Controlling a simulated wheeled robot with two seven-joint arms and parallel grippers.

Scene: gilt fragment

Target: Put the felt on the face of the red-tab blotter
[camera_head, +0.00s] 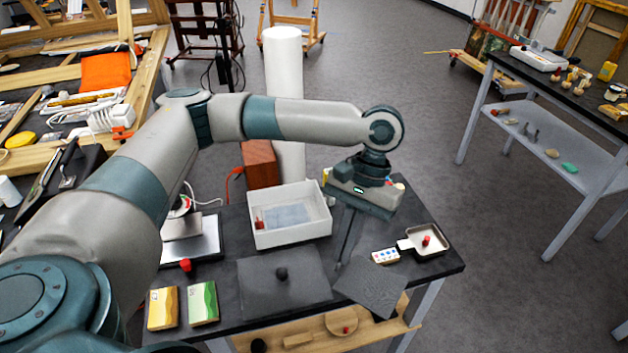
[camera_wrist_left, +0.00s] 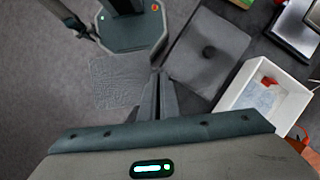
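My left gripper (camera_head: 341,267) points down over the front right of the dark table, its fingers together. A thin grey textured felt (camera_head: 376,290) meets the fingertips at its left corner and reaches out past the table's front edge. In the left wrist view the felt (camera_wrist_left: 112,82) lies left of the fingers (camera_wrist_left: 156,78), which appear shut on its edge. A white tray (camera_head: 323,222) holds a pale blue-grey sheet (camera_head: 288,216) with a red tab (camera_head: 259,222) at its left, which looks like the red-tab blotter.
A dark square board (camera_head: 255,290) with a black knob lies left of the felt. A small pan (camera_head: 436,237) with a red knob and a paint card (camera_head: 385,256) stand at the right. Yellow (camera_head: 163,308) and green (camera_head: 204,303) blocks sit at front left.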

